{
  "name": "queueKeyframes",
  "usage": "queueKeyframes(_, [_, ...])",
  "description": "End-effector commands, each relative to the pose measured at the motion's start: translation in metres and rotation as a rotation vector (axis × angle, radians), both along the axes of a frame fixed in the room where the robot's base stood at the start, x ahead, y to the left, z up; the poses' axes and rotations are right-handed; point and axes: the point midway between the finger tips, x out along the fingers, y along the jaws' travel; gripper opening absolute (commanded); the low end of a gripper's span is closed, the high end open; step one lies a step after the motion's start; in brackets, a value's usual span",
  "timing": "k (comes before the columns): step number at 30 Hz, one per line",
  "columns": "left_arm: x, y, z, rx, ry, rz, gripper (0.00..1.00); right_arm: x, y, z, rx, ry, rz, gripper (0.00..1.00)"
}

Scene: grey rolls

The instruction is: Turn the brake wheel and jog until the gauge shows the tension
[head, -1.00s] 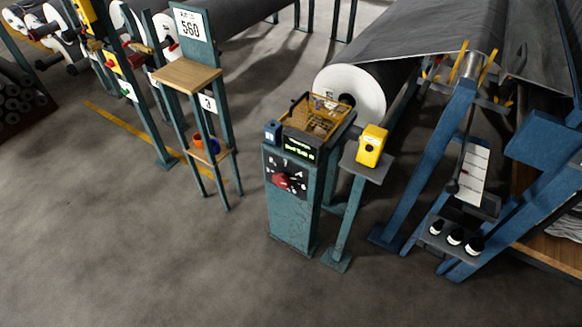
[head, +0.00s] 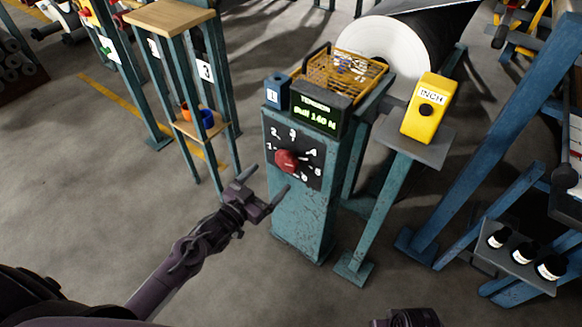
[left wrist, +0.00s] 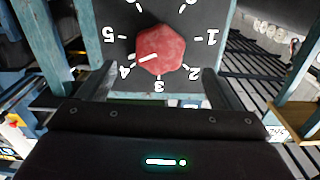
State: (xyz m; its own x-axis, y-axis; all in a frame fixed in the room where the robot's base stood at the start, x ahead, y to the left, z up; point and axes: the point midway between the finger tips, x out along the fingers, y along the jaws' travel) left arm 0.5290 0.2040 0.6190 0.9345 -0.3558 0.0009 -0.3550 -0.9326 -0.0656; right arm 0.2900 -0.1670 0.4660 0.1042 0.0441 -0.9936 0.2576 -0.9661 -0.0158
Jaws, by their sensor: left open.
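The red brake wheel (head: 288,161) sits on a dark numbered dial on the front of a teal post. In the left wrist view the wheel (left wrist: 160,48) appears upside down, its white mark toward the 4. The tension gauge (head: 317,116) above it glows green and seems to read 140 N; the first word is unclear. The yellow jog box marked INCH (head: 429,108), with a black button, stands on a grey stand to the right. My left gripper (head: 266,181) is open and empty, just in front of and below the wheel, its fingers apart from it.
A wire basket (head: 345,72) of small parts and a blue block (head: 277,90) sit atop the post. A wooden-shelved stand (head: 168,16) is left, a blue frame (head: 483,130) right. Floor in front is clear.

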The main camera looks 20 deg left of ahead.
Motion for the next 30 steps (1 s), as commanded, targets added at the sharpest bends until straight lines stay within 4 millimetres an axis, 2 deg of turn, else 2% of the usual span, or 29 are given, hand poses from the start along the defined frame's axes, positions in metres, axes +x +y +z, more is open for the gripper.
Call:
queueKeyframes(9, [0.044,-0.017,0.001,-0.001,-0.003,0.0,0.86,-0.001,0.002,0.022,0.0,0.004,0.009,0.0])
queueKeyframes(15, [0.065,-0.025,0.001,-0.001,-0.001,0.0,0.86,-0.003,0.003,0.035,-0.002,0.008,0.014,0.0])
queueKeyframes(26, [0.07,-0.027,0.001,0.0,0.002,0.0,0.86,-0.003,0.003,0.039,-0.001,0.009,0.015,0.0])
queueKeyframes(30, [0.07,-0.027,0.001,0.001,0.002,0.0,0.68,-0.003,0.003,0.039,-0.001,0.008,0.015,0.0])
